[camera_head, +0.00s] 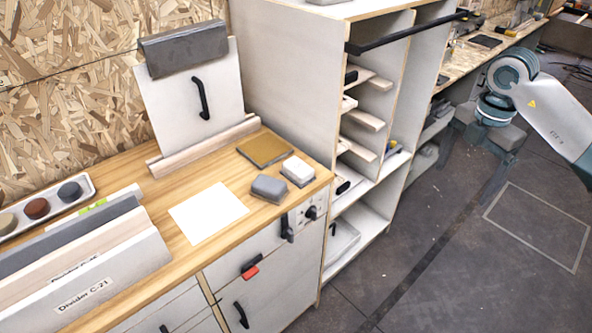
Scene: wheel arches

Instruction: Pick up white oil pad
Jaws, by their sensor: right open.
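A small white pad (298,168) with a grey lower layer lies on the wooden worktop, near its right front corner; I take it as the white oil pad. A grey pad (268,188) of similar shape lies just left of and in front of it. My right gripper (474,163) hangs over the dark floor at the right, well away from the worktop and the pads. It is open and empty. My left gripper is not in view.
A white sheet (208,213) and a brownish-gold square (264,149) lie flat near the pads. Upright divider boards (95,262) and a tray of round pots (40,208) are at left. A white shelf cabinet (290,65) stands between the worktop and my right arm.

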